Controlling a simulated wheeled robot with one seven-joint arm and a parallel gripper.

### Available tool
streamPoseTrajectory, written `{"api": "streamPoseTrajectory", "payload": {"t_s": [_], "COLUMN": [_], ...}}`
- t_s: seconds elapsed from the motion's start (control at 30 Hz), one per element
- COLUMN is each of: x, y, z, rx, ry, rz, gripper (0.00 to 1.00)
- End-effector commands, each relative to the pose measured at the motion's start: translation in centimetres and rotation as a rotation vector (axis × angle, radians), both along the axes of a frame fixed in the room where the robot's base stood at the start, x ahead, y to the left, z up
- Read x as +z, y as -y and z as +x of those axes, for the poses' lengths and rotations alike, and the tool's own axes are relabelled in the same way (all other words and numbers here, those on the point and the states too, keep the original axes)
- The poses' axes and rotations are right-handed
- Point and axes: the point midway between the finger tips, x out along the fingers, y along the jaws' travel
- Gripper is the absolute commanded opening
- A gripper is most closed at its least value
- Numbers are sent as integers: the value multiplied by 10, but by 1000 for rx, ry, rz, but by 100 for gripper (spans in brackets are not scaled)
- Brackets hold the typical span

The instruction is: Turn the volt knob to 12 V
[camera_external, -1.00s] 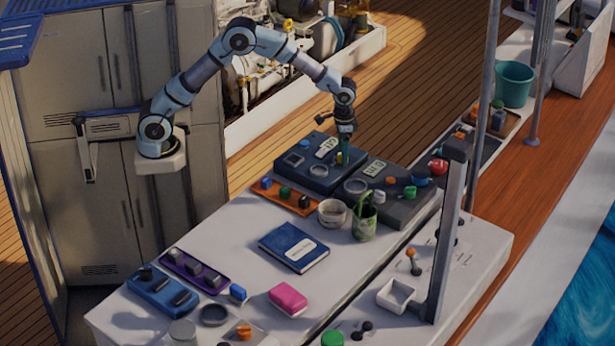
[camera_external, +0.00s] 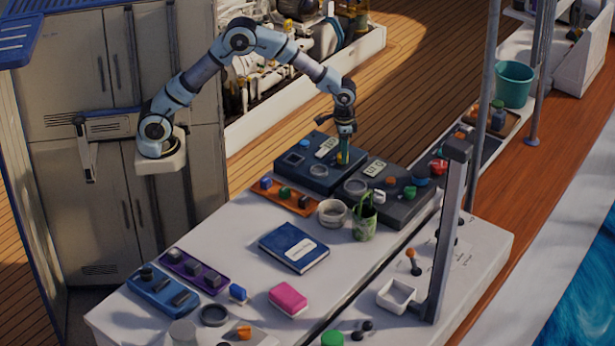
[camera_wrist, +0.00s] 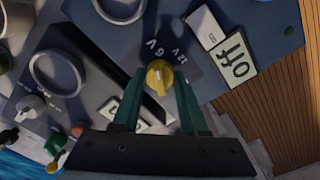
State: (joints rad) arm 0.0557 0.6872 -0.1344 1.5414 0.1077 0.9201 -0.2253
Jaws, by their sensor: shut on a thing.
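The yellow volt knob (camera_wrist: 159,74) sits on the dark blue panel (camera_external: 289,172), with "6 V" and "12 V" printed beside it in the wrist view. A pale mark shows on the knob, but I cannot tell surely which label it points to. My gripper (camera_wrist: 159,84) reaches down onto the panel, its two green fingers shut on the knob from both sides. In the external view my gripper (camera_external: 344,152) is over the panel's right part and mostly covers the knob.
A grey panel (camera_external: 408,212) with coloured knobs adjoins on the right. Around the blue book (camera_external: 293,247) the table is mostly clear.

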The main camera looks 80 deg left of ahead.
Motion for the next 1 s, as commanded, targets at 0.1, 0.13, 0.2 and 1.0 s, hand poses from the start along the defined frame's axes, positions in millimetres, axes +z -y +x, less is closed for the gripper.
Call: {"api": "streamPoseTrajectory", "payload": {"t_s": [0.1, 0.13, 0.2, 1.0], "x": [0, 0, 0, 2], "y": [-1, -1, -1, 0], "z": [0, 0, 0, 1], "rx": [1, 0, -3, -535], "ry": [0, 0, 0, 1], "rz": [1, 1, 1, 0], "gripper": [0, 0, 0, 0]}}
